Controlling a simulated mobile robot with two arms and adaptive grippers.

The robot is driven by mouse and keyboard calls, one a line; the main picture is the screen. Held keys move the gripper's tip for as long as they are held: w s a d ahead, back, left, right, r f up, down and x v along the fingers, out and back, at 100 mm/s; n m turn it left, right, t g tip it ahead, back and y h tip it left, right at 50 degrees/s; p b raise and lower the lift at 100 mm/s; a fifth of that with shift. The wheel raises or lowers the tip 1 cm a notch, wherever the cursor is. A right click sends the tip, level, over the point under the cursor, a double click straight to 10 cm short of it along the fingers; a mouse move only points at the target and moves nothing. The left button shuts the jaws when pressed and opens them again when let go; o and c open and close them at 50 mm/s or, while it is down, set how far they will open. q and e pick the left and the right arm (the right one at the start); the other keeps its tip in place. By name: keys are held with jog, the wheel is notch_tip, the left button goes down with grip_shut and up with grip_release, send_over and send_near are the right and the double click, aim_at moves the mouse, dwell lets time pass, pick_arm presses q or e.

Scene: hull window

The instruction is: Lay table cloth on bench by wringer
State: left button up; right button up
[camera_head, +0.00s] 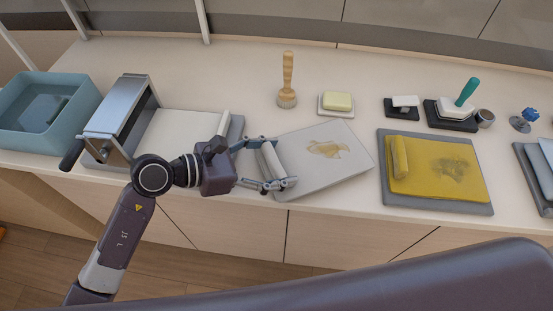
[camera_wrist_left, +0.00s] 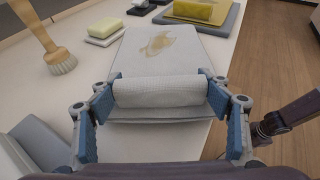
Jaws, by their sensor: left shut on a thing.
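A pale cloth (camera_head: 335,168) with a yellow-brown stain lies flat on the bench (camera_head: 215,80), its left end rolled up. My left gripper (camera_head: 271,166) is shut on this roll, one finger at each end. In the left wrist view the roll (camera_wrist_left: 158,91) sits between the fingers of my left gripper (camera_wrist_left: 160,108), and the stained part of the cloth (camera_wrist_left: 185,52) stretches away beyond. The wringer (camera_head: 124,112), a grey metal body with a dark handle, stands left of the gripper.
A whitish flat piece (camera_head: 180,135) lies between the wringer and my gripper. A blue-green basin (camera_head: 45,110) stands at far left. Behind the cloth are a wooden brush (camera_head: 287,85) and soap (camera_head: 337,102). A yellow cloth (camera_head: 440,170) on a grey board (camera_head: 440,206) lies right.

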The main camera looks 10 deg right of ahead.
pick_arm(q)
jog(key=shift+f+b, duration=0.3)
jog(key=shift+f, duration=0.05)
dwell(0.3)
jog(key=o, duration=1.3)
jog(key=shift+r+p, duration=0.35)
jog(key=shift+r, duration=0.05)
jog(key=shift+r+p, duration=2)
jog(key=shift+r, duration=0.65)
